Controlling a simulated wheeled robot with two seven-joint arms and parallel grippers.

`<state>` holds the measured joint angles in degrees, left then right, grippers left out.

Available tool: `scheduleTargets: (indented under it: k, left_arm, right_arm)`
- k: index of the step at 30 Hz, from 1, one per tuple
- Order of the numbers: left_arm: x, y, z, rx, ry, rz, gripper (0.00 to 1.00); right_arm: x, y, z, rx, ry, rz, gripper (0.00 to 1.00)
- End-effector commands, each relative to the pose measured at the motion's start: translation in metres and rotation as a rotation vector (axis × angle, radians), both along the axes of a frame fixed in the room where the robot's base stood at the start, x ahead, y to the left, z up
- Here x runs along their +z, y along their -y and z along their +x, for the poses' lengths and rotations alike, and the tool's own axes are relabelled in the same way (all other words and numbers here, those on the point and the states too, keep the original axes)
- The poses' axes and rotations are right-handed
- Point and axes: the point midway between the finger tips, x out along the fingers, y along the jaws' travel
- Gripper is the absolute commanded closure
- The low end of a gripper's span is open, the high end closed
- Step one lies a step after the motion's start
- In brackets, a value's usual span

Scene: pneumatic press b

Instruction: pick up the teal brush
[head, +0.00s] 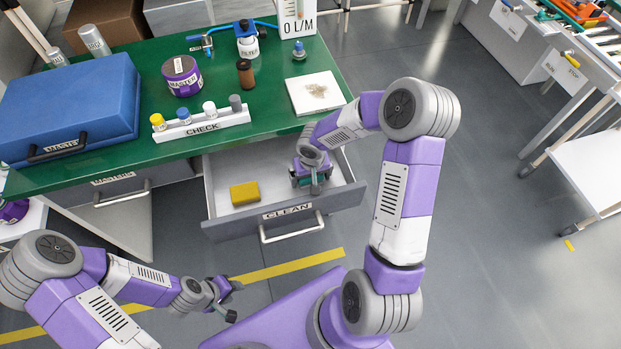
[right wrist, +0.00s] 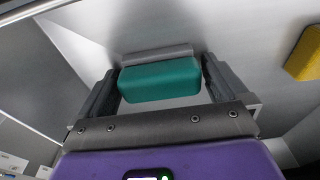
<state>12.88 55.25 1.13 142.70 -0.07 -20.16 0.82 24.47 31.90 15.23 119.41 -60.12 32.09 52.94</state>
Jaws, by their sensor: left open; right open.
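The teal brush (right wrist: 160,80) is in the right wrist view, a rounded teal block between my right gripper's two fingers. A grey strip shows along its far side. My right gripper (right wrist: 160,88) is open, with small gaps seeming to show beside the brush. In the head view my right gripper (head: 312,182) is down inside the open drawer marked CLEAN (head: 287,210), at its right side, and mostly hides the brush. My left gripper (head: 230,300) is open and empty over the floor, in front of the drawer to the left.
A yellow sponge (head: 245,193) lies in the drawer left of my right gripper. Above the drawer, the green bench (head: 230,90) carries a blue case (head: 70,108), a white CHECK rack (head: 200,128), a purple MASTER tin (head: 182,76) and a white pad (head: 315,93).

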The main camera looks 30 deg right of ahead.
Motion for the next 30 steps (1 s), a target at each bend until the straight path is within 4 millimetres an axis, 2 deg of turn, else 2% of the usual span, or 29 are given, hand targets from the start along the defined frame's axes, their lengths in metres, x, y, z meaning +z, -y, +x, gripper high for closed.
scheduleTargets:
  k: [1, 8, 17, 30]
  left_arm:
    - [0.0, 0.0, 0.0, 0.0, 0.0, 0.0, 0.57]
    - [0.0, 0.0, 0.0, 0.0, 0.0, 0.0, 0.57]
    - [0.003, 0.0, 0.0, 0.0, 0.0, 0.0, 0.57]
    - [0.036, 0.0, 0.0, 0.0, 0.0, 0.0, 0.57]
  right_arm:
    - [0.0, 0.0, 0.0, 0.0, 0.0, 0.0, 0.05]
    - [0.0, 0.0, 0.0, 0.0, 0.0, 0.0, 0.4]
    - [0.007, 0.0, 0.0, 0.0, 0.002, -0.001, 0.41]
    - [0.088, 0.0, 0.0, 0.0, 0.002, -0.001, 0.41]
